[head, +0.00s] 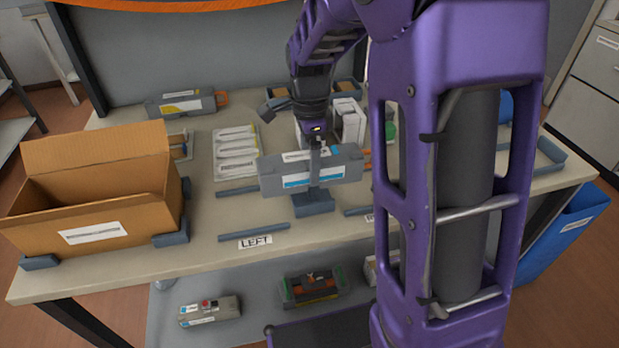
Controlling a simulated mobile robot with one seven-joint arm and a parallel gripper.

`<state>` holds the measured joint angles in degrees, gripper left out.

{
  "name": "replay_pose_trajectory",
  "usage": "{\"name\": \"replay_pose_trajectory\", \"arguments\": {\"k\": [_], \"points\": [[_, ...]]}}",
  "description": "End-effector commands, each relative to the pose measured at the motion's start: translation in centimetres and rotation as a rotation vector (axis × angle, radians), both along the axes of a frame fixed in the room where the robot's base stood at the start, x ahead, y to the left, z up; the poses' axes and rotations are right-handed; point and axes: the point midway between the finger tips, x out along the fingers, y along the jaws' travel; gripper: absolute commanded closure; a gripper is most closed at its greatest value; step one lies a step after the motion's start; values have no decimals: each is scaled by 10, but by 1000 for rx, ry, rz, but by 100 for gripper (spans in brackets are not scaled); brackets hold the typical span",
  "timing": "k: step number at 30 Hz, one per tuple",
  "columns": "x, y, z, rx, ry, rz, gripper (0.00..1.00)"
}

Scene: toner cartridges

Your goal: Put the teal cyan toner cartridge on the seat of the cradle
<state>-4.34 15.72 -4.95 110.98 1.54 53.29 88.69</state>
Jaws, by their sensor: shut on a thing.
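The toner cartridge (338,170) is a long grey box with a bright cyan-blue band and a white label; orange parts show at its right end. It lies level above the front middle of the table. My gripper (315,150) comes down from above and is shut on it near its middle. A slate-grey block (314,204), seemingly part of the cradle, is directly below the cartridge. A narrow grey upright overlaps the cartridge's front. Whether the cartridge touches the block cannot be told. My arm column hides the area to the right.
Slate bars (254,232) lie on the table (205,235) near a LEFT label (255,242). An open cardboard box (95,205) stands left. A yellow-banded cartridge (185,104) and white packets (237,152) lie behind. More cartridges (210,311) rest on the lower shelf.

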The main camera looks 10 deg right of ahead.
Motion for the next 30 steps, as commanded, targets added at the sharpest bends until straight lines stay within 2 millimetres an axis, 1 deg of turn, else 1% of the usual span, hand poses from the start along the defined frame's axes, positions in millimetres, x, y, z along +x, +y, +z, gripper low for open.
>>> {"name": "replay_pose_trajectory", "arguments": {"k": [1,3,7,10,17,21,22,24,30], "points": [[-1,0,-11,0,4,0,100],[0,0,-22,0,3,0,100],[0,0,-37,0,2,0,100],[0,0,-40,1,-1,0,100],[0,0,-40,0,-1,0,100],[0,0,-44,0,-1,0,100],[0,0,-44,0,1,0,14],[0,0,-44,0,1,0,1],[0,0,-43,0,1,0,0]]}}
